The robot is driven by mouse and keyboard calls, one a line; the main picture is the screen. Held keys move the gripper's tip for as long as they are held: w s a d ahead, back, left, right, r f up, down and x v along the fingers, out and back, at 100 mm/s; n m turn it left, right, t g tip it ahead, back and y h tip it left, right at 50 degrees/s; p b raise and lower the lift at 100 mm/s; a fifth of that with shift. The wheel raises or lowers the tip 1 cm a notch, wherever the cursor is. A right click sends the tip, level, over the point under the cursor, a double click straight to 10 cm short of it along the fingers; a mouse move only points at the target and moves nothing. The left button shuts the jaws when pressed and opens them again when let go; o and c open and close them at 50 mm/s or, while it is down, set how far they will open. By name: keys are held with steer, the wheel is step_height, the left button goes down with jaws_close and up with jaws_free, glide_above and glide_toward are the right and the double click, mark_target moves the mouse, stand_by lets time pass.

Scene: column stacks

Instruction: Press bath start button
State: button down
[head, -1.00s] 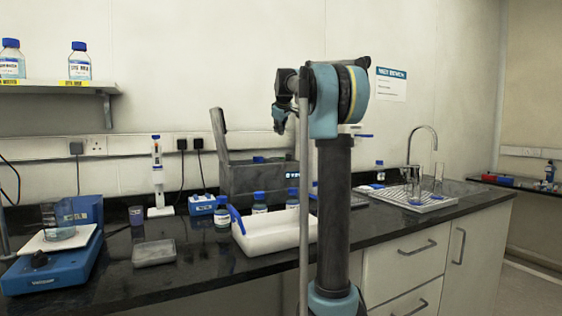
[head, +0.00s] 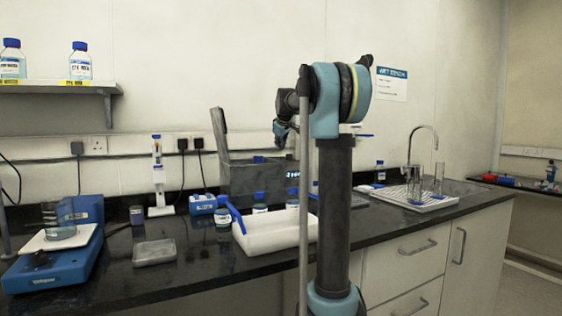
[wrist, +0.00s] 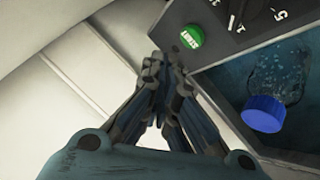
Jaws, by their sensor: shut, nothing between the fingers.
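The green start button (wrist: 191,36) shows in the wrist view on the dark panel of the bath, just up and to the right of my fingertips. In the head view the bath (head: 238,183) is a grey box with its lid raised, behind my arm, and the button cannot be made out. My gripper (wrist: 165,62) is shut and empty, its fingertips close to the button in the picture; I cannot tell whether they touch it. It also shows small in the head view (head: 281,138), in front of the bath.
A blue-capped bottle (wrist: 263,113) is in the bath's basin beside my fingers. A dial with white marks (wrist: 237,12) lies past the button.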

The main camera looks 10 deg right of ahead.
steer(key=shift+f, duration=0.9)
steer(key=shift+f, duration=0.75)
stand_by(1.6)
steer(key=shift+r, duration=0.85)
steer(key=shift+r, duration=2.5)
